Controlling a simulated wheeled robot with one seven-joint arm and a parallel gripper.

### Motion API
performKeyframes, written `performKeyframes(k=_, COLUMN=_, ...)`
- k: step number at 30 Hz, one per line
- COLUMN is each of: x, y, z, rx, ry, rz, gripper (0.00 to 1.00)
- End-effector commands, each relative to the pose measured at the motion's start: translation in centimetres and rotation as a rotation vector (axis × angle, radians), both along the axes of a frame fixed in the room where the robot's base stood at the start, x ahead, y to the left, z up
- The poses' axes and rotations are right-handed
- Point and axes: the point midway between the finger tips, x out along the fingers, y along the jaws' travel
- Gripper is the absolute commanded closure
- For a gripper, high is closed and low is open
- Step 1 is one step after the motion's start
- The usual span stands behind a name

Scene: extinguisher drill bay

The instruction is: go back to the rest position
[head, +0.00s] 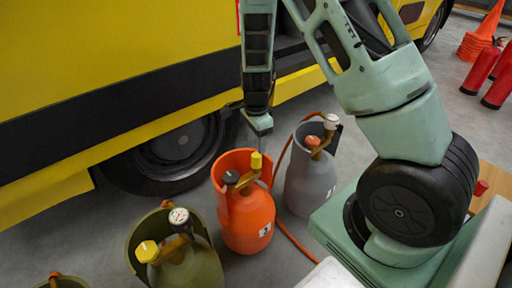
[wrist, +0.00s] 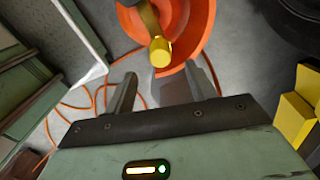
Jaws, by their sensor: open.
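My gripper (head: 260,125) hangs above the orange gas cylinder (head: 248,222) in the head view. In the wrist view its two fingers (wrist: 162,92) are apart with nothing between them. The cylinder's yellow knob (wrist: 160,53) shows just beyond the fingertips, apart from them as far as I can tell. The cylinder's orange collar (wrist: 200,25) also shows there, around the knob. The cylinder stands upright on the floor.
A grey cylinder (head: 310,185) stands right of the orange one, an olive cylinder (head: 185,265) at left front. An orange hose (head: 292,240) lies on the floor. A yellow truck (head: 120,50) is behind. Red extinguishers (head: 482,70) and orange cones (head: 478,45) stand at far right.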

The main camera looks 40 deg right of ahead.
Motion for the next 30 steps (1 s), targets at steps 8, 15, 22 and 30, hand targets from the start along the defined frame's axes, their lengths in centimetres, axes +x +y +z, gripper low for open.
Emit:
performKeyframes(k=8, x=0.1, y=0.0, z=6.6, rx=-0.001, ry=-0.003, rz=0.001, gripper=0.45)
performKeyframes(k=15, x=0.0, y=0.0, z=9.0, rx=0.001, ry=0.0, rz=0.0, gripper=0.45)
performKeyframes(k=22, x=0.0, y=0.0, z=9.3, rx=0.0, ry=0.0, rz=0.0, gripper=0.45)
performKeyframes(k=30, x=-2.0, y=7.0, z=11.8, rx=0.079, ry=-0.009, rz=0.354, gripper=0.45)
